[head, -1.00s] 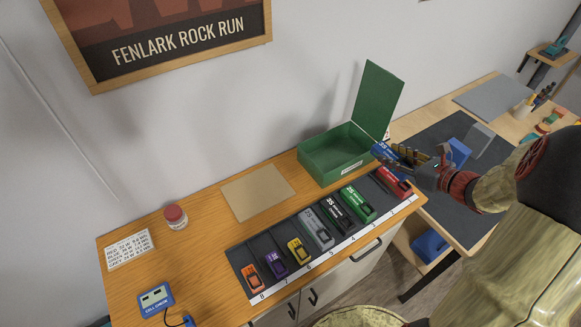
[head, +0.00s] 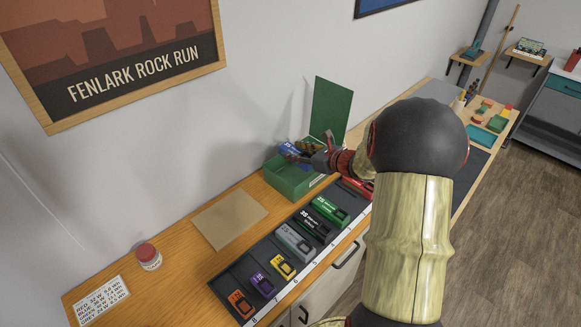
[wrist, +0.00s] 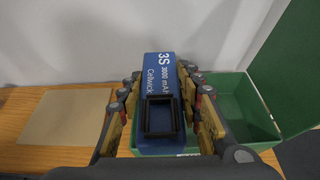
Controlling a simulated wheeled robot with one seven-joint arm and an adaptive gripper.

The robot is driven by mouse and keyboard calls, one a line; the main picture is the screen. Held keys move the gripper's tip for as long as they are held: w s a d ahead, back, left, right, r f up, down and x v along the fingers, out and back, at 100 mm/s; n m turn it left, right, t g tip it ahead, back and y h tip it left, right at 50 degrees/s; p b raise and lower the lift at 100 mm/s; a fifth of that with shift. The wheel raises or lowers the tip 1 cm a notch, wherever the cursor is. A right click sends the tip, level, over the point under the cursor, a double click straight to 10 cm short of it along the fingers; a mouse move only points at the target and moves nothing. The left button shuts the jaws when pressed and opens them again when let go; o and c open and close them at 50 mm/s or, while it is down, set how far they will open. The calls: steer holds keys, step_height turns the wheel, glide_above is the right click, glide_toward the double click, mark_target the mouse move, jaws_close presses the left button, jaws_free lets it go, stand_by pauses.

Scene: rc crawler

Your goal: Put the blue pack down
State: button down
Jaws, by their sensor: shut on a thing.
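The blue pack (head: 291,149), with white "3S 3000 mAh Cellwick" lettering and a black rectangular frame on one face, is held by my gripper (head: 304,150). In the wrist view the fingers of my gripper (wrist: 165,92) close on both sides of the blue pack (wrist: 160,65). In the head view the pack shows above the open green box (head: 292,184), at its left and back part. In the wrist view the green box (wrist: 252,92) spreads to the right of the pack and under it. The pack hides the box's left part, and I cannot tell the exact height between them.
The box's green lid (head: 331,108) stands up at its right. A tan mat (head: 229,218) lies left of the box. A dark rack (head: 232,283) along the front edge holds several coloured packs. A red-capped jar (head: 148,256) stands at the left.

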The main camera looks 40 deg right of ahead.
steer(key=shift+w+d+f+b, duration=0.15)
steer(key=shift+w+f+b, duration=0.2)
steer(key=shift+w+f, duration=0.75)
steer(key=shift+w+d+f+b, duration=0.2)
steer(key=shift+w+f+b, duration=0.2)
steer(key=shift+f, duration=1.35)
steer(key=shift+w+d+f+b, duration=0.15)
steer(key=shift+w+f+b, duration=0.4)
steer(key=shift+f, duration=0.9)
steer(key=shift+w+f, duration=0.1)
steer(key=shift+w, duration=0.05)
steer(key=shift+f+b, duration=0.3)
steer(key=shift+f, duration=0.15)
steer(key=shift+f, duration=0.1)
steer(key=c, duration=1.2)
jaws_free()
steer(key=shift+c, duration=0.2)
